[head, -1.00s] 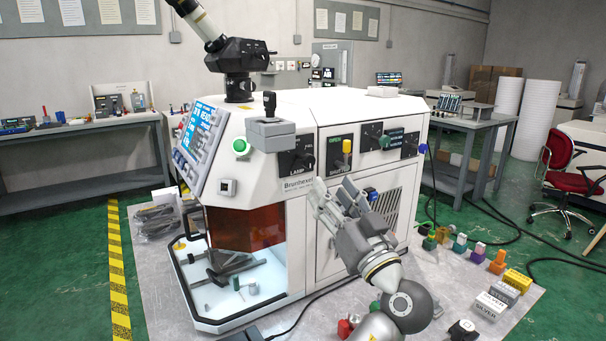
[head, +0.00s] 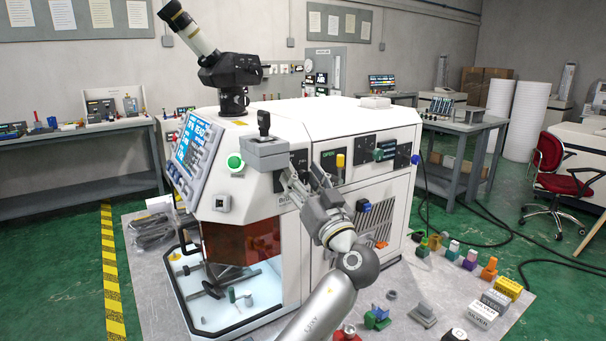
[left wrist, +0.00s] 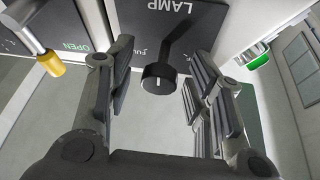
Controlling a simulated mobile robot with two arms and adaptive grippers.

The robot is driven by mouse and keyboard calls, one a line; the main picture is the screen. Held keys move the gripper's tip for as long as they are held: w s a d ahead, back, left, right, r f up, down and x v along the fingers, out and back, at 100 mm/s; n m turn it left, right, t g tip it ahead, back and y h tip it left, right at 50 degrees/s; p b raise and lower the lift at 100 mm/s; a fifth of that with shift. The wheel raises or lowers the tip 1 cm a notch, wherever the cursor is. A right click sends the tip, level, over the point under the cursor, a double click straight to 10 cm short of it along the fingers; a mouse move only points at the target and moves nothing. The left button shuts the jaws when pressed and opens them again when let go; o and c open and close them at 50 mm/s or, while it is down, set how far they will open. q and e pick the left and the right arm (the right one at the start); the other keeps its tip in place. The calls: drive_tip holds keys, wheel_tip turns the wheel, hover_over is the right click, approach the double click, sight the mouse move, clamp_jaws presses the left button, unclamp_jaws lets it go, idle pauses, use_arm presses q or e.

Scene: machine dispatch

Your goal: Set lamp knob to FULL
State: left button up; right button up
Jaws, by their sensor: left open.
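The lamp knob (left wrist: 160,78) is a black round knob with a pale line on its face, on a black panel (left wrist: 165,22) marked LAMP, upside down in the left wrist view. A partly hidden label shows beside it. My left gripper (head: 306,182) is open in front of the lamp panel (head: 299,160) in the head view and hides the knob there. In the left wrist view the knob appears between the two spread fingers, with visible gaps on both sides. I cannot tell the knob's exact setting. My right gripper is not in view.
A yellow-tipped shutter handle (left wrist: 50,62) sticks out beside the lamp panel; it also shows in the head view (head: 340,160). A grey box with a black joystick (head: 264,150) juts out above left. A green button (head: 235,162) sits farther left. Small parts lie on the plate below.

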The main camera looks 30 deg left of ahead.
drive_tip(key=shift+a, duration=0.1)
use_arm(q)
drive_tip(key=shift+c, duration=0.8)
drive_tip(key=c, duration=0.9)
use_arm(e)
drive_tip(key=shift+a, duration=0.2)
